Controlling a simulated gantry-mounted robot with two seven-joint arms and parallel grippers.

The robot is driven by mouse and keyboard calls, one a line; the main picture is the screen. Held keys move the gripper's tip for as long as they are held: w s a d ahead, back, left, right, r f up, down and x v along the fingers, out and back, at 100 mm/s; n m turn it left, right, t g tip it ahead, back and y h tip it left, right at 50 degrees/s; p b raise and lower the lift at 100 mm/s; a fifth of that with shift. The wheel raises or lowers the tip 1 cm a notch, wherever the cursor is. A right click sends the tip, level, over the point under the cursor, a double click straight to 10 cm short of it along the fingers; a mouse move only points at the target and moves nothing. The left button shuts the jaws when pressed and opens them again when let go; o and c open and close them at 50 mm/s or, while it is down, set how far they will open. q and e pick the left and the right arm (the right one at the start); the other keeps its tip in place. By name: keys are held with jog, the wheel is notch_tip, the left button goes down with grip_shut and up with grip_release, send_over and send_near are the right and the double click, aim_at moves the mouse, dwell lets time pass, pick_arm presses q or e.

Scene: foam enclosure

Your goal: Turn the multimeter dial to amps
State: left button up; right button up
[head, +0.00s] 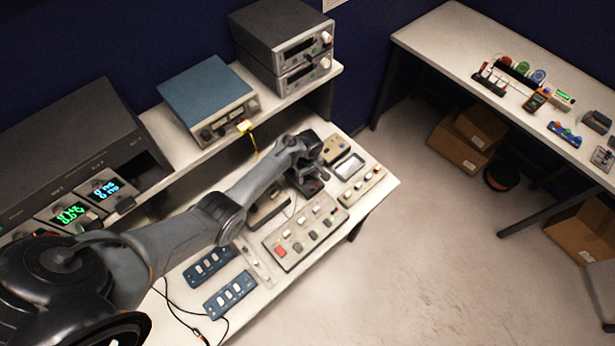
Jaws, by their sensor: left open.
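A small orange and dark handheld device (537,99) that looks like the multimeter lies on the right-hand table, far from my arm. Its dial is too small to read. My left arm reaches across the left bench, and my left gripper (316,167) is open above the back right part of that bench. It is over or beside a dark device (307,186), which it partly hides. I cannot tell whether they touch. My right gripper is out of view.
The left bench carries a grey button panel (304,234), blue switch strips (229,295) and cables. A blue-topped instrument (207,88) and stacked grey units (283,38) stand on its shelf. Cardboard boxes (467,138) sit under the right table (440,40). Open floor lies between.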

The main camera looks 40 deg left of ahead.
pick_arm(q)
jog(key=shift+a+f, duration=0.1)
jog(key=shift+f, duration=0.4)
grip_shut()
